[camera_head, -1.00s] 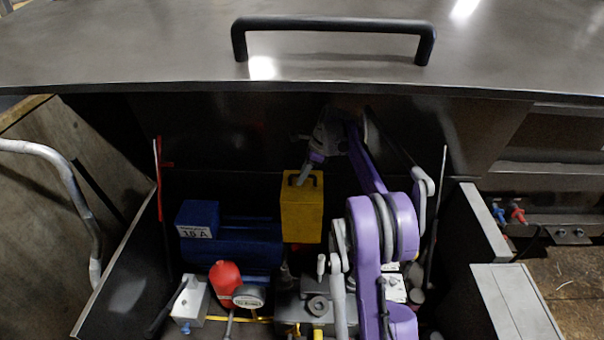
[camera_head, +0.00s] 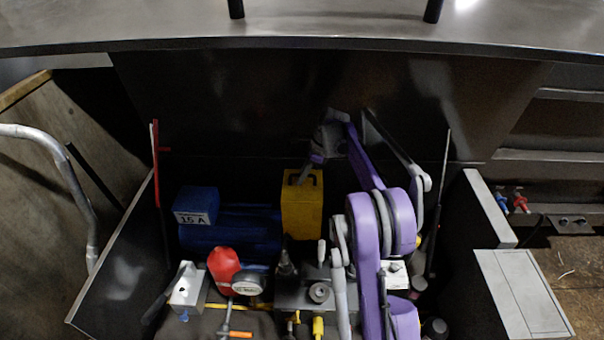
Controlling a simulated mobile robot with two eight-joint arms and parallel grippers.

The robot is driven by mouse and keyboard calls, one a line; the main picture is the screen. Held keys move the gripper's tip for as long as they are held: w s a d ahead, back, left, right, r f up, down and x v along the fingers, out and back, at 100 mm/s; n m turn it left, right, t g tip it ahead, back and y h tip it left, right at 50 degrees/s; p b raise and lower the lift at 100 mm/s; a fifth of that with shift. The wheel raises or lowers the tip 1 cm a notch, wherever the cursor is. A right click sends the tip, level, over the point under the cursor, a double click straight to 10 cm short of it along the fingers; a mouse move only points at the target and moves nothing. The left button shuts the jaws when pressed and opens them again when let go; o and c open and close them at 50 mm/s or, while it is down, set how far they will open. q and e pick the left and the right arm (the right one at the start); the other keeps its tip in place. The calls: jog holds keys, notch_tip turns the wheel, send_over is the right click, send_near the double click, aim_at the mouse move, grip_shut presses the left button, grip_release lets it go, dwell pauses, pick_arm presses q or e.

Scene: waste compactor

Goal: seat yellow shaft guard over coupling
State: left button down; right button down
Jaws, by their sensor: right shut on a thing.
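The yellow shaft guard (camera_head: 302,212) is an upright box with a dark handle on top, right of the blue motor (camera_head: 230,232). My right gripper (camera_head: 307,174) reaches in from behind it and is shut on the guard at its handle. The coupling is not visible; the guard and the parts in front hide that area. I cannot tell whether the guard rests on anything or hangs just above. My left gripper is not in view.
A blue box (camera_head: 196,204) marked 15 A tops the motor. A red bulb (camera_head: 223,268), a gauge (camera_head: 248,284) and a grey block (camera_head: 305,290) stand in front. Dark side walls flank the bay, and a metal hood (camera_head: 330,28) overhangs it.

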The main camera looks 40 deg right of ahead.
jog(key=shift+f+b, duration=5.7)
jog(key=shift+f, duration=4)
jog(key=c, duration=0.8)
grip_release()
jog(key=shift+f, duration=0.1)
